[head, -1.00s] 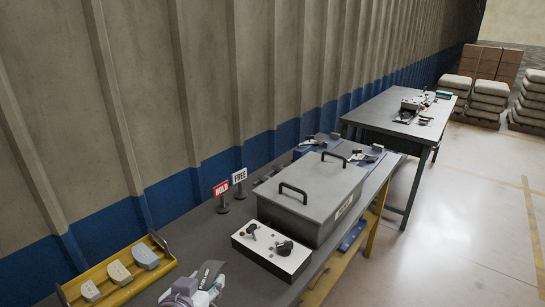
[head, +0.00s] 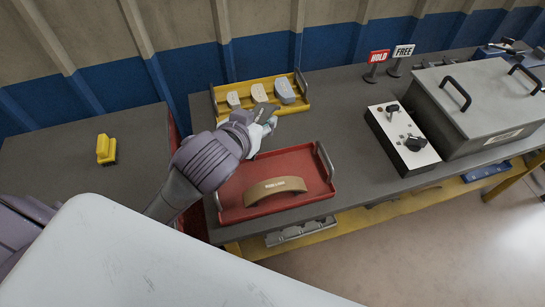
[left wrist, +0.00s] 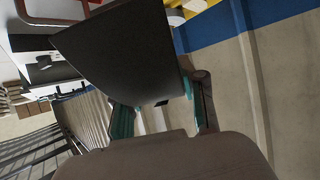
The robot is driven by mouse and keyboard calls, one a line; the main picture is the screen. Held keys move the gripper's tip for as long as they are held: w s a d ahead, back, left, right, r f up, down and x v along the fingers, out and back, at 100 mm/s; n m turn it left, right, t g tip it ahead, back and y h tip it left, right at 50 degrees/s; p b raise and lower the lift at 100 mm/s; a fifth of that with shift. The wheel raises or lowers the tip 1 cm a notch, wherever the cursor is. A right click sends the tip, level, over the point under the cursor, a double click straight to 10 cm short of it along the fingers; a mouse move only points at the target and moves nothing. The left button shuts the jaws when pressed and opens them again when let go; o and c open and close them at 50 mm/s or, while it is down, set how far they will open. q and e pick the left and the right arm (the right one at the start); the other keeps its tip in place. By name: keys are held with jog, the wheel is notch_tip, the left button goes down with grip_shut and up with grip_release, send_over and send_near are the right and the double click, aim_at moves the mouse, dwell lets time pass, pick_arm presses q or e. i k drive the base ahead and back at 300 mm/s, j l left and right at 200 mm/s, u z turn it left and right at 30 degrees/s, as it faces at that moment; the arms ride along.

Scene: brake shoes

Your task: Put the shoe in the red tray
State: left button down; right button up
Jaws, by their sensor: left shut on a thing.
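My left gripper (head: 268,122) is shut on a dark grey shoe (head: 265,111) and holds it just behind the red tray's back edge, in front of the yellow tray. In the left wrist view the dark shoe (left wrist: 120,50) fills the upper middle, between the teal-edged fingers of my left gripper (left wrist: 163,108). The red tray (head: 235,205) lies on the grey bench near its front edge. A tan curved shoe (head: 275,189) lies in it, towards the front. My right gripper is not in view.
A switch box (head: 402,140), a grey lidded case (head: 490,105) and HOLD (head: 378,58) and FREE (head: 403,51) signs are to the right. A yellow block (head: 106,149) sits on the left bench.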

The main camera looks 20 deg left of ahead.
aim_at(267, 170)
jog(key=i+l+u, duration=0.15)
jog(key=l+u, duration=0.25)
jog(key=l, duration=0.55)
jog(key=l+u, duration=0.4)
jog(key=l, duration=1.3)
